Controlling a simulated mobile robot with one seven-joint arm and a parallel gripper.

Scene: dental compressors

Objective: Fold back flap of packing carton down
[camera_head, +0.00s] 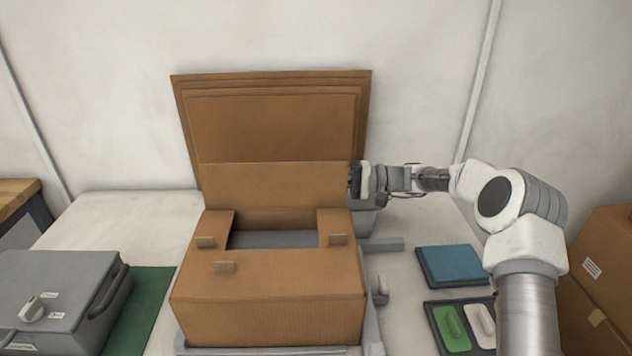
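The brown packing carton (275,308) stands on a grey base on the white table. Its back flap (262,188) stands up behind the opening. The left side flap (211,230), right side flap (337,226) and front flap (270,268) lie inward around a partly open gap, and each has a small tan tab. A grey surface shows inside. My gripper (354,180) is at the right edge of the back flap, reaching in from the right. Its fingertips are small and partly hidden at the flap's edge, so I cannot tell whether they grip it.
Flat cardboard sheets (272,112) lean against the wall behind the carton. A grey case (55,295) sits at the left on a green mat (146,305). A blue pad (452,265) and a tray with green (452,328) and white items lie at the right. More cartons (602,260) stand far right.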

